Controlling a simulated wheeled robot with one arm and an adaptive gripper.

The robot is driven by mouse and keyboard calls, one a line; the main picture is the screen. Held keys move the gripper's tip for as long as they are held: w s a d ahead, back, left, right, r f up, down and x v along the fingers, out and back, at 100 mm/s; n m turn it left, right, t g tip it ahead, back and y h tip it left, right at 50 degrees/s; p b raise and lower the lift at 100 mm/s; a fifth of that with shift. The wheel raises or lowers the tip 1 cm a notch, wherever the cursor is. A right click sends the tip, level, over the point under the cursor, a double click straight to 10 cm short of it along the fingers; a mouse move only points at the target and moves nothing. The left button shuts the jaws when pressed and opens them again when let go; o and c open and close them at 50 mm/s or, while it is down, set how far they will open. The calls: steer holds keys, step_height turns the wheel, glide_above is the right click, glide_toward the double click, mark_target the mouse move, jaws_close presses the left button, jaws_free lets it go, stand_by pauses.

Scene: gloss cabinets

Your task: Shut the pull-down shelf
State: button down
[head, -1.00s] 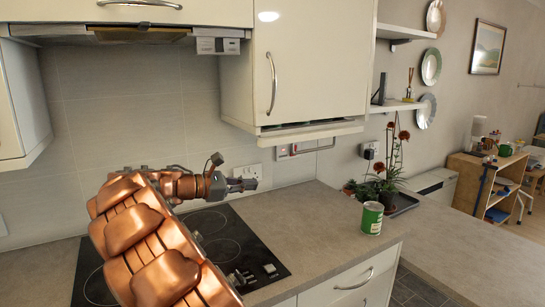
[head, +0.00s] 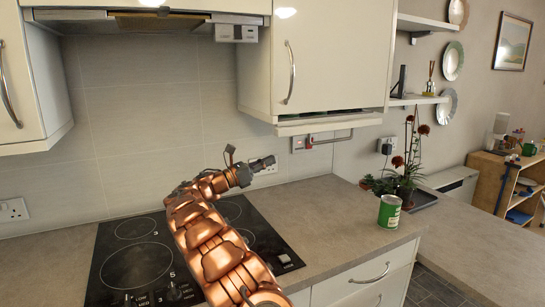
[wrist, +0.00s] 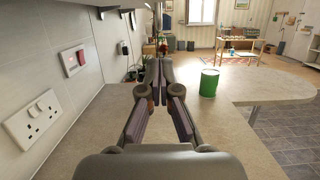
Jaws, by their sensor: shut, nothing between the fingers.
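The pull-down shelf (head: 328,125) is a pale board under the right wall cabinet (head: 335,60). It hangs a little below the cabinet door, with a narrow dark gap between them where some small items show. My gripper (head: 268,161) is shut and empty, below the shelf's left end and apart from it in the head view. In the wrist view my gripper's fingers (wrist: 158,68) are together and point along the counter. A pale underside shows at the top left there; I cannot tell if it is the shelf.
A green can (head: 389,211) stands on the counter (head: 330,215), right of my arm. A potted red-flowered plant (head: 408,165) stands behind it. The black hob (head: 135,255) lies below my arm. Sockets (wrist: 35,115) are on the wall.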

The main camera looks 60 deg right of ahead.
steer(key=s+d+r+p, duration=0.2)
steer(key=s+d+r, duration=0.2)
steer(key=d+r, duration=0.2)
steer(key=shift+d+p, duration=0.4)
steer(key=shift+d, duration=0.1)
steer(key=shift+s, duration=0.1)
